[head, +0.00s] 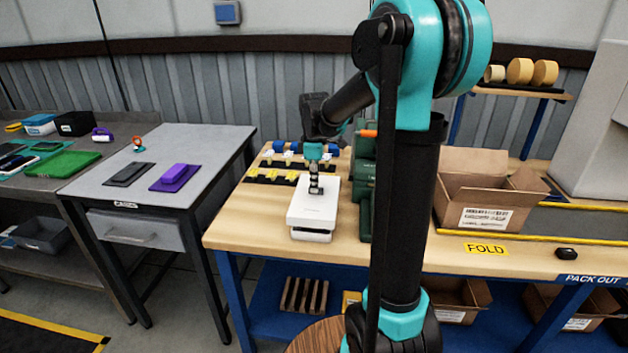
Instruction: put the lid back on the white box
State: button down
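The white box (311,236) stands on the wooden bench near its left front edge. A flat white lid (313,210) shows over it, with a thin dark line between the two at the front. I cannot tell whether the lid is fully seated. My gripper (316,190) points down at the far half of the lid, at or just above its top surface. Its fingers are small and dark here, so I cannot tell whether they are open or gripping the lid. The far end of the lid is partly hidden behind my gripper.
Green cases (366,190) stand close to the right of the box. Yellow and white small parts (272,176) lie behind it at left. An open carton (482,205) stands at right, beyond my arm. A grey table (207,145) is at left, across a gap.

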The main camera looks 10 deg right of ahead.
aim_at(314, 198)
jog(key=shift+f, duration=2.7)
jog(key=shift+f, duration=0.25)
jog(key=c, duration=1.6)
grip_release()
jog(key=shift+c, duration=0.2)
notch_tip(314, 198, up, 19)
